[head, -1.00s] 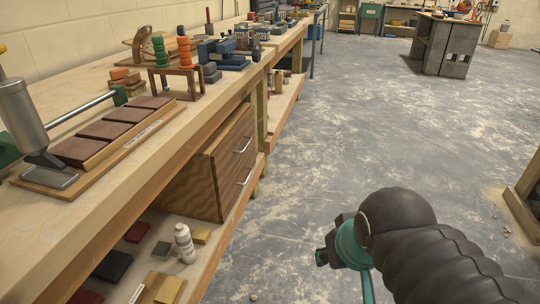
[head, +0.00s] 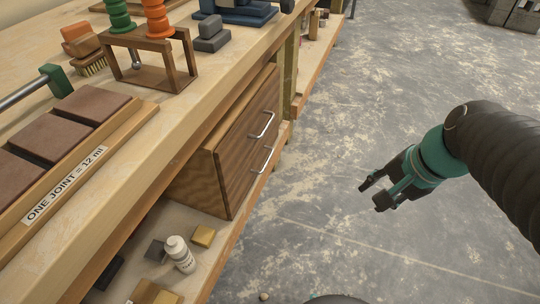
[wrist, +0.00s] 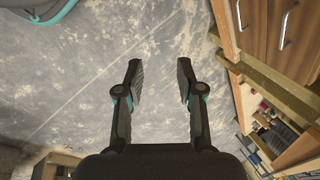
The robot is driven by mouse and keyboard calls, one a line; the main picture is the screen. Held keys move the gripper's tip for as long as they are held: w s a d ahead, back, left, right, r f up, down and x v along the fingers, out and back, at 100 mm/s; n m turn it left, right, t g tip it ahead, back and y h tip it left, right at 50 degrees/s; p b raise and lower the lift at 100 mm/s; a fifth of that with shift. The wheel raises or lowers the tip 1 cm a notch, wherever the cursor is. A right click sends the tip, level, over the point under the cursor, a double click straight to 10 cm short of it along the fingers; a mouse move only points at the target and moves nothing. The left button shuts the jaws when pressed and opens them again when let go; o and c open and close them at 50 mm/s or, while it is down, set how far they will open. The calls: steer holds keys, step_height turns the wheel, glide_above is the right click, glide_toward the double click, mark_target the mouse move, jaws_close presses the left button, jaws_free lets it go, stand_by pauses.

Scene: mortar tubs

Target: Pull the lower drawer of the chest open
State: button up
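The wooden chest (head: 232,160) stands on the lower shelf of the workbench, with two drawers facing right. The upper drawer has a metal bar handle (head: 262,125), and the lower drawer has a similar handle (head: 263,159). Both drawers look shut. My gripper (head: 373,196) is over the floor to the right of the chest, apart from it, open and empty. In the wrist view my gripper (wrist: 159,80) shows its two fingers spread over bare floor. The chest front (wrist: 268,25) with a handle (wrist: 286,26) is at the upper right there.
The workbench top (head: 150,150) overhangs the chest and carries a board with brick slips (head: 53,142) and a small wooden stand (head: 190,72). A white bottle (head: 179,255) and a yellow block (head: 203,236) are on the lower shelf. The concrete floor (head: 330,130) beside the chest is clear.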

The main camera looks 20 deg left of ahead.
steer(key=w+a+f+m+g+y+b, duration=0.1)
steer(key=w+a+f+m+g+y, duration=0.3)
steer(key=w+a+m, duration=0.35)
steer(key=m+t+y+b, duration=0.25)
steer(key=m+y, duration=0.55)
steer(key=m, duration=1.5)
glide_toward(267, 160)
steer(key=shift+t, duration=0.35)
steer(key=x, duration=1)
steer(key=shift+w+f+b, duration=0.1)
steer(key=shift+f+b, duration=0.2)
steer(key=shift+b, duration=0.05)
jaws_close()
